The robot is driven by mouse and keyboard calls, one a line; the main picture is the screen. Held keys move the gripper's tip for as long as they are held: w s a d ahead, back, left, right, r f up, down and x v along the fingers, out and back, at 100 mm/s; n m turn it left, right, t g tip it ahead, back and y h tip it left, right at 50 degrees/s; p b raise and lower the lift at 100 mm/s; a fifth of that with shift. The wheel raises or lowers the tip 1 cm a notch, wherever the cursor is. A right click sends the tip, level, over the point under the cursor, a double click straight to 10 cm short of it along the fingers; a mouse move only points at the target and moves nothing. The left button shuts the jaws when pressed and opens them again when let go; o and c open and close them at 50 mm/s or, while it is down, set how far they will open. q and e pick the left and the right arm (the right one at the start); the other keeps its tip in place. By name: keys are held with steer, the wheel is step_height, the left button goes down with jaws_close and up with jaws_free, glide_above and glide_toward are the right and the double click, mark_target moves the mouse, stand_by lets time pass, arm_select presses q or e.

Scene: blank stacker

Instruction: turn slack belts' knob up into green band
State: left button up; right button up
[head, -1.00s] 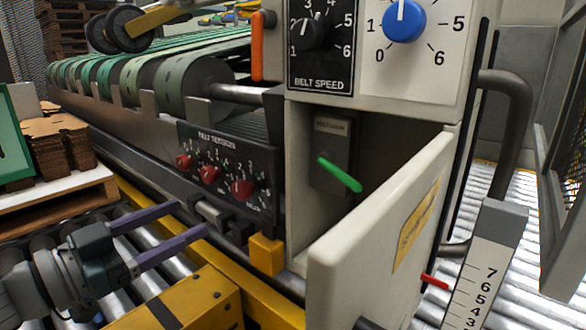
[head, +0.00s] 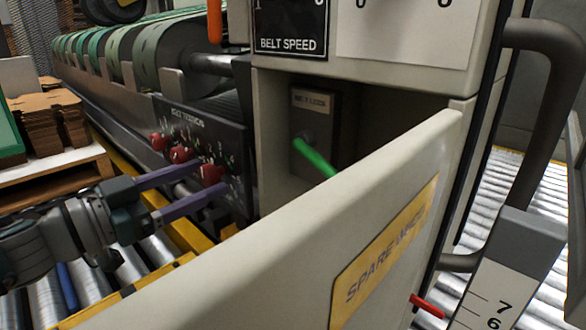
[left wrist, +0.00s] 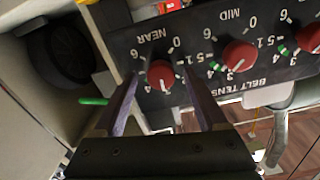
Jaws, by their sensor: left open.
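The dark belt tension panel (head: 232,150) carries three red knobs. In the left wrist view it appears upside down, with the near knob (left wrist: 160,75), the mid knob (left wrist: 238,56) and another knob (left wrist: 308,38) at the right edge. Green marks show by the scales of the mid and far knobs; the near knob's pointer is hard to read. My left gripper (head: 213,178) is open, its purple fingers pointing at the panel. In the left wrist view its fingers (left wrist: 160,72) lie either side of the near knob; contact is unclear. Green belts (head: 120,62) run behind; which are slack is unclear.
An open cream door (head: 290,235) with a yellow label stands right of the arm, close to it. A green lever (head: 314,158) sticks out of the recess behind it. Stacked cardboard (head: 55,125) on a pallet is at left. Rollers lie below.

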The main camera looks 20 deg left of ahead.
arm_select(q)
steer(key=shift+s+a, duration=0.1)
steer(key=shift+c, duration=0.3)
steer(key=shift+c, duration=0.8)
jaws_close()
steer(key=m, duration=0.4)
steer(key=shift+m, duration=2)
